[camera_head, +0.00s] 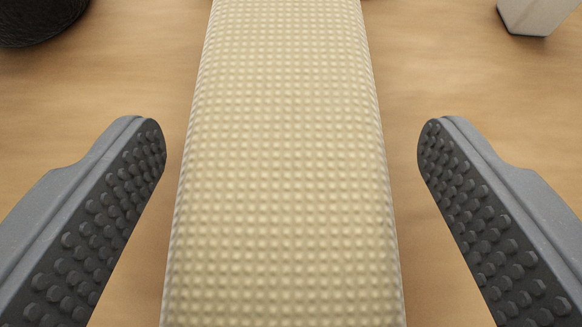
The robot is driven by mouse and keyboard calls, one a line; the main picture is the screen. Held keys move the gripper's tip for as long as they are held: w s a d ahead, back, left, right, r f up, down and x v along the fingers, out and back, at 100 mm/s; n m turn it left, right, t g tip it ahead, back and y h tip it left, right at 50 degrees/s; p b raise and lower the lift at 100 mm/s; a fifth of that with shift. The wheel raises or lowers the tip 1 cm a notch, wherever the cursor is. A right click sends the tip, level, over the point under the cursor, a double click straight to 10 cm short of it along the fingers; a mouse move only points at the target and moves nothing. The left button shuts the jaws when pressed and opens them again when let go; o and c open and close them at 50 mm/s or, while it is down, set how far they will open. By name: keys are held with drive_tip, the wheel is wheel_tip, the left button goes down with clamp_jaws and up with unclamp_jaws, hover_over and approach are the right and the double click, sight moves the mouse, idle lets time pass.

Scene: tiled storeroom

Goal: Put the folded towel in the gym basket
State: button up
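The folded towel (283,170) is cream with a raised dotted weave. It lies on a light wooden surface and runs from the top edge to the bottom edge of the picture, so both its ends are cut off. My gripper (291,150) is wide open, with one dark studded finger on each side of the towel. A strip of wood shows between each finger and the towel, so neither finger appears to touch it. The gym basket cannot be made out for certain in this view.
A black textured round object (38,18) is cut off at the top left corner. A pale angular object (540,14) stands at the top right corner. The wooden surface (460,75) is bare between these and the towel.

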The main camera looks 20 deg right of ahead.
drive_tip(key=p+v, duration=0.1)
drive_tip(key=v, duration=1)
drive_tip(key=shift+r+p, duration=0.2)
drive_tip(key=shift+p, duration=0.1)
drive_tip(key=shift+s+a+r, duration=0.1)
drive_tip(key=shift+s+r, duration=0.05)
drive_tip(key=shift+s, duration=0.3)
